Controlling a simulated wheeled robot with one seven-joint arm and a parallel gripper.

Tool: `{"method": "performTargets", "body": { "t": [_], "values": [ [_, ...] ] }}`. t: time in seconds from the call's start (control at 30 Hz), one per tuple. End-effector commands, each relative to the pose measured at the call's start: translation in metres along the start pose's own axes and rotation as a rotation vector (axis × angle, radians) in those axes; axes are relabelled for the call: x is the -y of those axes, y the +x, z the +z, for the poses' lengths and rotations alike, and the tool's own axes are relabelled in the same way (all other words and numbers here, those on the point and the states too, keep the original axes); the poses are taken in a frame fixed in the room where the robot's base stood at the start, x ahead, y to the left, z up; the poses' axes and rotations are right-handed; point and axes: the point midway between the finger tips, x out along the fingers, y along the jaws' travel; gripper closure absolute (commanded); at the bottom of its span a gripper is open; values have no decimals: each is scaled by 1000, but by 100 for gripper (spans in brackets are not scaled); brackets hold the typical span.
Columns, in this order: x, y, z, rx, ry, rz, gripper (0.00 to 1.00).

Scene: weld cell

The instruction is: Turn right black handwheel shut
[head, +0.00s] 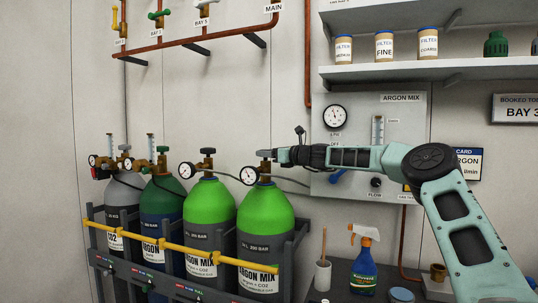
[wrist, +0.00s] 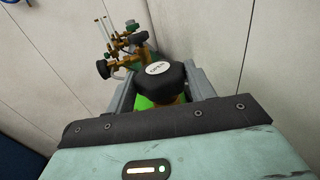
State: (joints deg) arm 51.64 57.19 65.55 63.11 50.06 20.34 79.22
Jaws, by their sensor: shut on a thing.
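The right black handwheel (wrist: 168,76) tops the valve of the rightmost green ARGON MIX cylinder (head: 263,216). In the wrist view it sits between the two grey fingers of my gripper (wrist: 160,88), with a pale label on its top. In the head view my gripper (head: 270,154) reaches in from the right and mostly hides this wheel. My gripper is shut on the wheel. A pressure gauge (head: 249,175) is beside this valve. The other ARGON MIX cylinder (head: 209,205), to the left, has its own black handwheel (head: 208,151).
A yellow bar (head: 178,246) runs across the cylinder fronts. A grey and a dark green cylinder (head: 163,200) stand further left. The ARGON MIX panel (head: 405,115) is on the wall behind my arm. A spray bottle (head: 364,265) and a white cup (head: 322,275) stand below right.

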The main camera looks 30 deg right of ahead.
Motion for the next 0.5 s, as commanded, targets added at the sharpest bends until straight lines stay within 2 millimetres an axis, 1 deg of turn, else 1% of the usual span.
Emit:
{"method": "performTargets", "body": {
  "t": [0.27,0.5],
  "values": [
    [-2,0,-5,1,-3,-67,69],
    [-6,0,-8,2,-4,-222,69]
  ]
}}
